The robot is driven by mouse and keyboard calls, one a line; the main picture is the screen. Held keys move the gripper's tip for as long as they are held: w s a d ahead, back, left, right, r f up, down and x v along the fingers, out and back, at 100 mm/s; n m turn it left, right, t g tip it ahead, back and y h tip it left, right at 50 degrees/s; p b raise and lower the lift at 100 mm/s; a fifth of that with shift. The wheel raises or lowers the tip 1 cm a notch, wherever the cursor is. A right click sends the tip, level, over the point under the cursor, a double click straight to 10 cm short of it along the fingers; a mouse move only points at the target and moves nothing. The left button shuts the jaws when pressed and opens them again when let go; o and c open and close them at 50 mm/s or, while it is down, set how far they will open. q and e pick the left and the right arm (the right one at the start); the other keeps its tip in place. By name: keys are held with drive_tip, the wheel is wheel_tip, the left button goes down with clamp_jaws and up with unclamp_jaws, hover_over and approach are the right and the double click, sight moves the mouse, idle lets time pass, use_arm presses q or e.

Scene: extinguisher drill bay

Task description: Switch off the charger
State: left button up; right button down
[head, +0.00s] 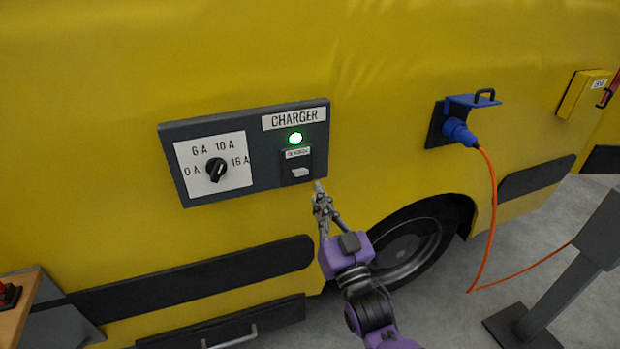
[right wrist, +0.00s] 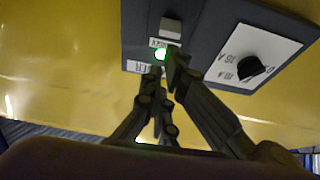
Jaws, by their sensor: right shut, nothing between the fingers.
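The charger panel (head: 243,180) is a dark grey plate on the yellow vehicle side, labelled CHARGER. Its green lamp (head: 295,138) is lit. Below the lamp is a light-coloured rocker switch (head: 300,172) on a black plate. A black rotary knob (head: 216,169) sits on a white dial marked 0 A, 6 A, 10 A and 16 A. My right gripper (head: 319,188) is shut and empty, just below and right of the switch. In the right wrist view, the fingers (right wrist: 168,72) overlap the panel near the lamp, and the switch (right wrist: 171,27) shows beyond them. My left gripper is not in view.
A blue plug (head: 459,131) with an orange cable (head: 487,260) sits in a blue socket right of the panel. A grey post (head: 575,270) stands at the right. A wheel (head: 410,245) is behind my right arm. A wooden surface (head: 20,305) is at lower left.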

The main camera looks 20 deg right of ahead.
sight(302, 163)
drive_tip(key=w, duration=0.7)
drive_tip(key=shift+a+r+p, duration=0.1)
drive_tip(key=shift+a+p, duration=0.05)
drive_tip(key=shift+p, duration=0.15)
drive_tip(key=shift+w+f, duration=0.2)
drive_tip(key=shift+w, duration=0.2)
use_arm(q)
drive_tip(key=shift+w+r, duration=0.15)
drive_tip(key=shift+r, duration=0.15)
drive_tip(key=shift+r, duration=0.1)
